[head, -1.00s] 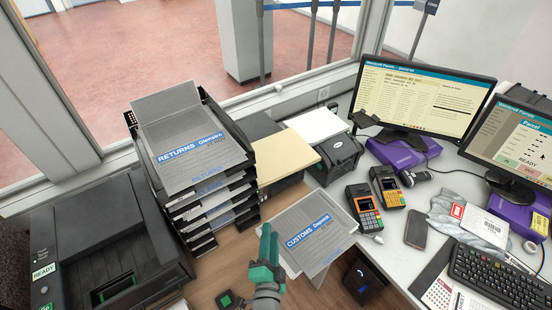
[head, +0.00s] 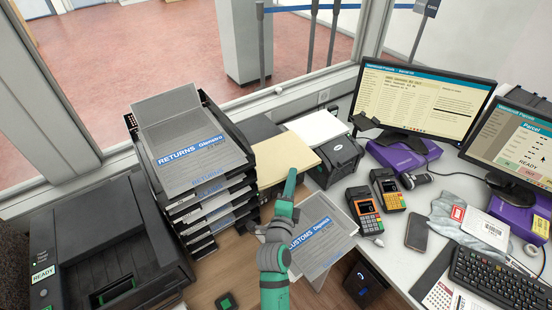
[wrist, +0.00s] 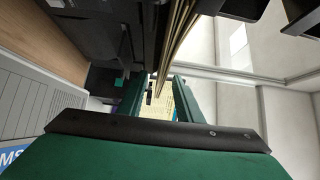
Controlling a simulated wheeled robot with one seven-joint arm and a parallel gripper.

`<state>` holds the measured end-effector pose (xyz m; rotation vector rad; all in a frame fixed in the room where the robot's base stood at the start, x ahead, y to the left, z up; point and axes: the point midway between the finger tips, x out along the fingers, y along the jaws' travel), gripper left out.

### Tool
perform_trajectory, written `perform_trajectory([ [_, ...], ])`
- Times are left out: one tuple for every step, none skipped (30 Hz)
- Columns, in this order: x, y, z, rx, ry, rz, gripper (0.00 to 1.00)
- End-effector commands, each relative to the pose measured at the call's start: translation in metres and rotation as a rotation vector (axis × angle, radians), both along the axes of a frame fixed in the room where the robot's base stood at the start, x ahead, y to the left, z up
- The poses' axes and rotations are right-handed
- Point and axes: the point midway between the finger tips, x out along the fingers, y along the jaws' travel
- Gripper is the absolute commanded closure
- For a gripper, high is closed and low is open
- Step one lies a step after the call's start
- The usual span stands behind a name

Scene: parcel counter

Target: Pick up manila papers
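The manila papers (head: 282,155) lie as a flat stack on a dark support, between the black tray stack and a small black printer, in the head view. In the wrist view the stack (wrist: 178,42) shows edge-on as thin tan layers. My gripper (head: 291,178) is at the front edge of the stack, near its right part. In the wrist view my gripper (wrist: 158,88) has its two green fingers apart, with the papers' edge lined up with the gap. I cannot tell whether the edge is between the fingertips or just beyond them.
The tray stack (head: 217,205) with grey RETURNS papers stands left. Grey CUSTOMS papers (head: 325,232) lie below my gripper, partly hidden by my arm. Bare wooden counter (head: 215,280) shows front left.

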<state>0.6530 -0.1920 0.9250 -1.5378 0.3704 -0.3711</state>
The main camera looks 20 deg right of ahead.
Motion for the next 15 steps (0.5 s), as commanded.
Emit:
perform_trajectory([
  [0.002, -0.001, 0.001, 0.0, -0.001, 0.0, 0.68],
  [0.004, -0.002, 0.001, 0.0, -0.001, -0.001, 0.68],
  [0.007, -0.004, 0.001, 0.0, -0.001, -0.001, 0.68],
  [0.01, -0.006, 0.002, 0.0, -0.001, -0.001, 0.68],
  [0.013, -0.008, 0.002, 0.0, -0.001, -0.001, 0.68],
  [0.018, -0.011, 0.004, -0.001, -0.002, -0.001, 0.68],
  [0.022, -0.013, 0.004, 0.0, -0.001, -0.001, 0.68],
  [0.026, -0.015, 0.004, -0.001, 0.0, -0.001, 0.68],
  [0.031, -0.018, 0.005, -0.001, -0.002, -0.001, 0.68],
  [0.034, -0.019, 0.004, -0.001, 0.0, -0.001, 0.68],
  [0.037, -0.021, 0.004, -0.001, 0.0, -0.001, 0.68],
  [0.041, -0.022, 0.004, 0.0, -0.001, -0.001, 0.68],
  [0.043, -0.023, 0.004, 0.0, -0.001, -0.001, 0.68],
  [0.044, -0.024, 0.004, 0.0, 0.0, 0.0, 0.68],
  [0.046, -0.025, 0.004, 0.0, 0.001, 0.0, 0.68],
])
